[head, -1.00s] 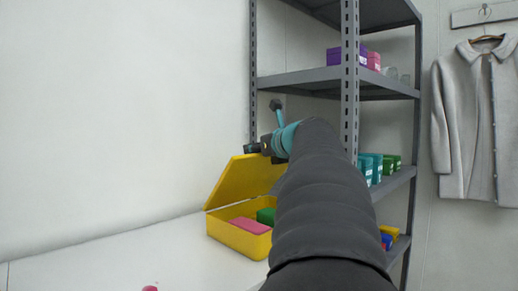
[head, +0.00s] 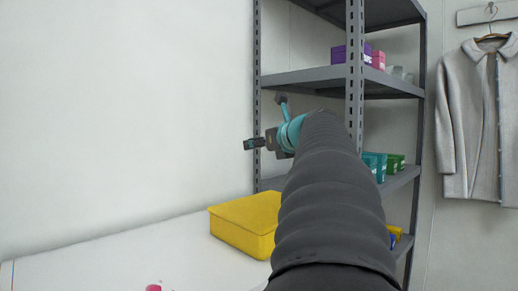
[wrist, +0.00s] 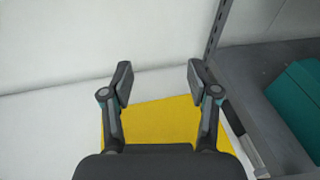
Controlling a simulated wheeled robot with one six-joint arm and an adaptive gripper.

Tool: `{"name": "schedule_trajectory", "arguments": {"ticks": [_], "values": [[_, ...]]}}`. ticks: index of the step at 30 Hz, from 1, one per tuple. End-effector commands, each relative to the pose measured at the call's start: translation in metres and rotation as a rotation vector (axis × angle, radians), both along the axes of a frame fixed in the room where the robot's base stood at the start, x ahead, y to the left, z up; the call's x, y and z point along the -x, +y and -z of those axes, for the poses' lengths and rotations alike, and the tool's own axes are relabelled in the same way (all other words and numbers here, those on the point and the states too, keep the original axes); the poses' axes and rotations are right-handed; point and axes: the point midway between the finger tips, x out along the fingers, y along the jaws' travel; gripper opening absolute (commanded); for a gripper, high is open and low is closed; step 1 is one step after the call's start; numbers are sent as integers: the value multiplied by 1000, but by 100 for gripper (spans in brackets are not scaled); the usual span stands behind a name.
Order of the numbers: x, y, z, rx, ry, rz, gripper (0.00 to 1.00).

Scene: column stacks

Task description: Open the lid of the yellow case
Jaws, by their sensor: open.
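The yellow case (head: 240,238) stands on the white table with its lid (head: 245,208) down and flat. My arm hides its right part in the head view. My gripper (head: 262,143) is above the case and apart from it, in front of the wall. In the wrist view my gripper (wrist: 158,80) is open with nothing between its fingers, and the yellow lid (wrist: 160,125) lies below and behind the fingers. The inside of the case is hidden.
A grey metal shelf rack (head: 354,80) stands close on the right, with teal boxes (head: 375,165) and purple and pink boxes. The white table (head: 110,255) is mostly clear left of the case. A small pink thing (head: 154,288) is at the bottom edge. A coat (head: 482,120) hangs far right.

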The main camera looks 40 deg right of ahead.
Motion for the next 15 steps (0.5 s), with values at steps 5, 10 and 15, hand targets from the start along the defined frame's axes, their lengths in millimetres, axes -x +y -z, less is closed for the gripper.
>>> {"name": "schedule_trajectory", "arguments": {"ticks": [5, 10, 15], "values": [[8, 1, -9, 2, -2, 2, 60], [14, 4, -16, 2, -2, 2, 60], [21, 6, -24, 4, -2, 2, 60]]}}
